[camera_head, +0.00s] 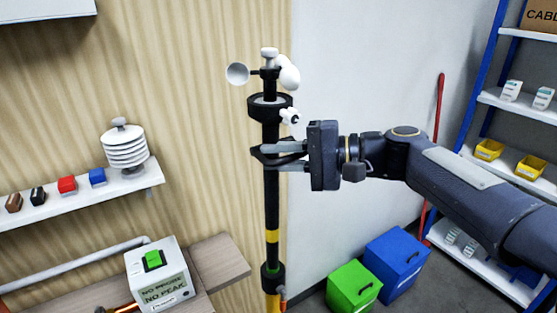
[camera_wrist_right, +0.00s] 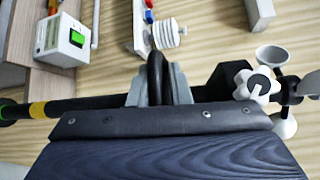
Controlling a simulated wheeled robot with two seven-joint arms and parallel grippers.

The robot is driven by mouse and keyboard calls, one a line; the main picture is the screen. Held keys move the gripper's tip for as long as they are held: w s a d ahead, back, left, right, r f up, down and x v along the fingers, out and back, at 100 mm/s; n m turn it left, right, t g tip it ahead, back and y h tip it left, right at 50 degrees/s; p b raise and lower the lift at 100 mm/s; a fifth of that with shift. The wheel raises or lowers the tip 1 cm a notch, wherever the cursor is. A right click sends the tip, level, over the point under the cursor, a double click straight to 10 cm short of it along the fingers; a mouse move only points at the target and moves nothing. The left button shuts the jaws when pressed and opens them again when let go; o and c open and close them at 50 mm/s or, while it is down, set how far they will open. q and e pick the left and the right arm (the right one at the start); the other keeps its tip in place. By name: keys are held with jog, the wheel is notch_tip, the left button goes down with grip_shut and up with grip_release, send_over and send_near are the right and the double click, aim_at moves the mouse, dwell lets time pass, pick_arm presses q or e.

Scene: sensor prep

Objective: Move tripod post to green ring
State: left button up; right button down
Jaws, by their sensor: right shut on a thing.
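The tripod post (camera_head: 272,205) is a dark, upright tube with a yellow band (camera_head: 272,237) low on it and a cup anemometer (camera_head: 268,72) on top. In the right wrist view the post (camera_wrist_right: 80,102) runs sideways behind my gripper. A little green shows at the lower collar (camera_head: 272,272); a green band (camera_wrist_right: 5,111) also shows at the left edge of the right wrist view. My right gripper (camera_head: 279,155) is shut on a dark loop-like part (camera_wrist_right: 157,72) at the post, below the upper collar (camera_head: 270,106). My left gripper is not in view.
A white knob (camera_head: 290,116) sticks out beside the upper collar. A wall shelf (camera_head: 80,195) and a white meter box (camera_head: 157,275) stand left. Green (camera_head: 354,288) and blue (camera_head: 397,262) bins stand on the floor right of the post, before a blue-framed rack (camera_head: 500,100).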

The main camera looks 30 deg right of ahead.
jog(key=shift+r, duration=0.15)
jog(key=c, duration=1.5)
grip_release()
jog(key=b+v, duration=0.2)
jog(key=v, duration=0.6)
jog(key=s+a+f+n+g+h, duration=0.1)
jog(key=s+a+f+n+h, duration=0.1)
jog(key=f, duration=0.7)
jog(key=s+a+f+n+g+h, duration=0.2)
jog(key=s+f, duration=0.4)
jog(key=f, duration=0.3)
jog(key=s+a+f+n+g+h, duration=0.1)
jog(key=s+a+f+n+h, duration=0.3)
jog(key=f, duration=0.5)
jog(key=shift+s+a+f+g+h, duration=0.3)
jog(key=shift+s+a, duration=0.05)
jog(key=shift+a, duration=0.05)
